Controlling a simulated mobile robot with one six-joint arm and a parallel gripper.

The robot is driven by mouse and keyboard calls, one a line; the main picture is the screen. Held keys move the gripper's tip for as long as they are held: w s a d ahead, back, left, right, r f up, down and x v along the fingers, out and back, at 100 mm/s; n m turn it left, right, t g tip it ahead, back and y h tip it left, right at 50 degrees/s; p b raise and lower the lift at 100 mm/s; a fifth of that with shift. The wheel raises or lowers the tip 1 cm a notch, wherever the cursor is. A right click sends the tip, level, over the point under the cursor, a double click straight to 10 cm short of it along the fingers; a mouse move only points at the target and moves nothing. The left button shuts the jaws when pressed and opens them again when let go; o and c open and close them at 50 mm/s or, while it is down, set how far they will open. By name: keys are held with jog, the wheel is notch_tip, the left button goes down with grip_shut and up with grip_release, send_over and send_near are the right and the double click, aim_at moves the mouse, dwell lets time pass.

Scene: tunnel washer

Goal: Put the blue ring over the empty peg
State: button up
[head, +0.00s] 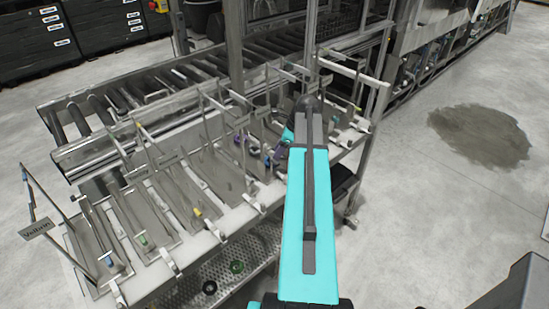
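A small blue piece (108,261) sits at the front of the leftmost sloping plate. Purple rings (240,137) show at the middle of the rack. A small blue spot (267,160) shows just left of my arm, too small to tell whether it is the blue ring. I cannot make out which peg is empty. My teal arm reaches forward over the right part of the rack. My gripper (275,150) seems to be a dark shape left of the arm's far end, mostly hidden by the arm. I cannot see its fingers or whether it holds anything.
The metal rack has several sloping plates (170,195) with thin upright rods and labels. A green ring (237,267) and a black ring (209,287) lie on the perforated lower shelf. A roller conveyor (140,95) runs behind. Open floor with a dark stain (480,135) lies right.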

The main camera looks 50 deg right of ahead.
jog(key=b+v, duration=0.2)
jog(key=v, duration=0.7)
jog(key=shift+b, duration=0.3)
jog(key=shift+r, duration=0.15)
jog(key=shift+s, duration=0.15)
dwell(0.5)
